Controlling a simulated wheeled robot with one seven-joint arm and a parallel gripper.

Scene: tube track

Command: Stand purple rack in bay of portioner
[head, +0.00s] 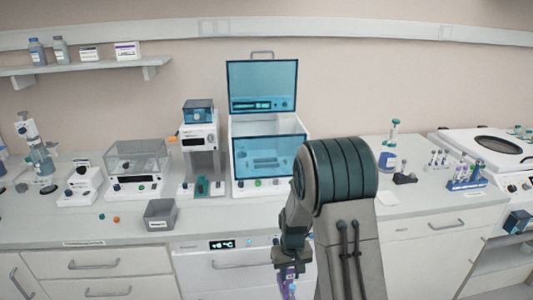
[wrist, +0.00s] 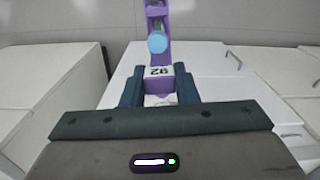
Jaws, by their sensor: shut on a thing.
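My gripper (head: 287,266) is low in front of the counter's drawer fronts in the head view. It is shut on the purple rack (head: 289,286), which hangs below the counter top and is partly cut off by the frame's lower edge. In the wrist view the gripper (wrist: 159,88) clasps the purple rack (wrist: 160,60), which bears a label reading 92 upside down and a round light-blue part. A narrow white machine (head: 199,146) with a blue top and a teal piece in its lower opening stands on the counter. I cannot tell for sure whether it is the portioner.
A large white cabinet with a raised blue lid (head: 262,88) stands right of the narrow machine. A clear-covered device (head: 136,160) and a grey bin (head: 160,214) are to the left. A blue tube rack (head: 466,184) stands at right. My arm hides some counter.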

